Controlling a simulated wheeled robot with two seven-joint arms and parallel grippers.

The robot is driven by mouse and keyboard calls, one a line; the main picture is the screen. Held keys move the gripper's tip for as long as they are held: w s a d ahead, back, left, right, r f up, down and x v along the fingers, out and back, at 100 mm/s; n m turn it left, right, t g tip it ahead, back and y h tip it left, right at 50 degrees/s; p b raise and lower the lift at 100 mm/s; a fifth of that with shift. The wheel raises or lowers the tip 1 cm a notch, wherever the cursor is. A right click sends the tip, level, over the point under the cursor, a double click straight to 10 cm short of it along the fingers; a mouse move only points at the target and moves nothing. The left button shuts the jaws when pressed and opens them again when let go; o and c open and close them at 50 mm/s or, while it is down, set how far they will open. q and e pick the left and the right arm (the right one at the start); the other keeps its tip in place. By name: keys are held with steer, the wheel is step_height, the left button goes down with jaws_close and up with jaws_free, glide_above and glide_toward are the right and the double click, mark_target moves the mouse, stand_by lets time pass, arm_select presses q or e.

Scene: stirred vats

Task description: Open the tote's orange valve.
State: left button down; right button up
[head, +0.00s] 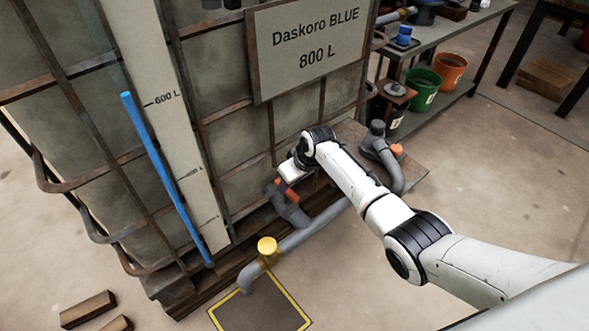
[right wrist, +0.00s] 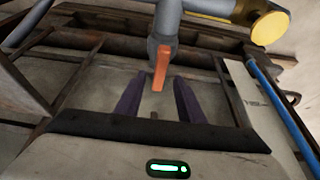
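The caged tote (head: 223,75) stands at the left in the head view and carries a sign reading "Daskoro BLUE 800 L". Its orange valve handle (head: 288,190) sits on a grey outlet pipe low on the front. In the right wrist view, the orange handle (right wrist: 161,68) hangs lengthwise from the grey pipe. My right gripper (right wrist: 157,90) is open, its two dark fingers apart on either side of the handle's free end. I see no contact. In the head view my right gripper (head: 291,172) is right by the handle, partly hidden by its own wrist. My left gripper is out of view.
A grey pipe with a yellow cap (head: 267,246) runs below the valve. A second pipe with an orange part (head: 397,150) stands to the right. A blue level tube (head: 165,175) runs down the tote. A bench (head: 455,35) with buckets stands behind; loose blocks (head: 88,309) lie front left.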

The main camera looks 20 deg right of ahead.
steer(key=p+v, duration=0.1)
steer(key=v, duration=0.3)
steer(key=shift+s+r, duration=0.15)
steer(key=shift+r, duration=0.05)
stand_by(0.3)
steer(key=s+a+f+t+p, duration=0.1)
steer(key=s+f+p, duration=0.2)
steer(key=s+f, duration=0.35)
steer(key=s+a+r+t+p, duration=0.1)
steer(key=s+r, duration=0.1)
steer(key=s, duration=0.6)
steer(key=s+a+r+m+t+p, duration=0.1)
steer(key=s+r, duration=0.2)
steer(key=s, duration=0.6)
steer(key=s+a+r+m+t+y+p, duration=0.1)
steer(key=s+r+p, duration=0.1)
steer(key=s, duration=0.6)
steer(key=shift+s+r, duration=0.25)
steer(key=shift+r, duration=0.1)
steer(key=shift+a, duration=0.1)
steer(key=shift+c, duration=0.5)
